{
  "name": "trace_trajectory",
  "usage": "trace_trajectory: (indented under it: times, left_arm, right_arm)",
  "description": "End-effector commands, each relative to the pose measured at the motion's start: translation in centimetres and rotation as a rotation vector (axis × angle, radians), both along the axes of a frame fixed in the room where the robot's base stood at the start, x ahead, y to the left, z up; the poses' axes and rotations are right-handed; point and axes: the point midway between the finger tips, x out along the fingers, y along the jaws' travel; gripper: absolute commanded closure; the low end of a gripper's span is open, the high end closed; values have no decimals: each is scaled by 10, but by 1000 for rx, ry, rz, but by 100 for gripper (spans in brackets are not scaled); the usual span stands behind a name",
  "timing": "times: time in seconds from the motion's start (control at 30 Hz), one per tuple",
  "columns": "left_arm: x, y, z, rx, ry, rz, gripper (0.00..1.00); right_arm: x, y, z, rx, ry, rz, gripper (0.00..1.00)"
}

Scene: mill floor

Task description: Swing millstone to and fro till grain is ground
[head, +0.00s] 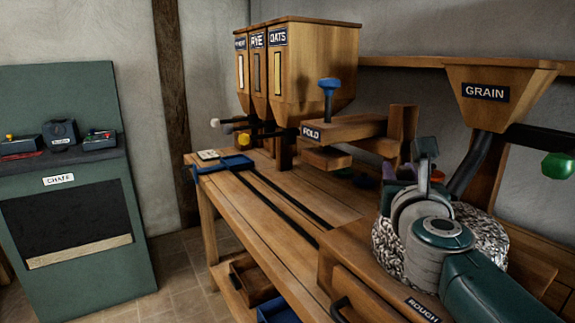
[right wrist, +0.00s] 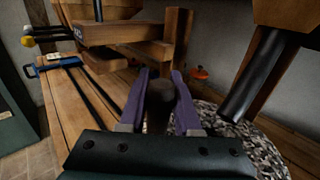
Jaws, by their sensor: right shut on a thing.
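The millstone (head: 483,237) is a round, speckled grey stone on the wooden bench at the right, partly hidden by my right arm. It also shows at the lower right of the right wrist view (right wrist: 262,148). My right gripper (head: 398,180) is over its left far side. In the right wrist view, the purple fingers (right wrist: 160,88) are shut on a dark upright handle (right wrist: 159,104), one finger on each side. The handle's foot is hidden by the gripper. The GRAIN hopper (head: 500,82) stands above, its black spout (head: 470,165) sloping toward the stone. I cannot see any grain.
The wooden FOLD arm (head: 345,128) with a blue knob stands just beyond the gripper. Bins (head: 290,70) labelled RYE and OATS are behind it. A drawer labelled ROUGH (head: 385,295) is below the stone. The bench's left part is mostly clear. A green CHAFF cabinet (head: 75,215) stands left.

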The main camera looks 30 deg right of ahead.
Motion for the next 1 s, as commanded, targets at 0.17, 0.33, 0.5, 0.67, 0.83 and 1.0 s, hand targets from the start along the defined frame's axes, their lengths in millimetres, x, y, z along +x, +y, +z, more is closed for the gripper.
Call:
trace_trajectory:
  times: [0.17,0.33,0.5,0.67,0.83,1.0]
  left_arm:
    - [0,0,0,2,1,-2,50]
    - [0,2,0,7,1,-4,50]
    - [0,3,0,10,1,-6,50]
    - [0,3,0,10,1,-6,50]
    - [0,3,0,10,1,-6,50]
    - [0,2,2,10,1,-6,50]
  right_arm:
    - [0,0,0,0,0,0,100]
    - [0,0,0,0,0,1,100]
    - [0,0,0,1,1,1,100]
    - [0,0,0,1,1,1,100]
    - [-1,1,0,1,1,14,100]
    - [-4,4,0,-2,2,69,100]
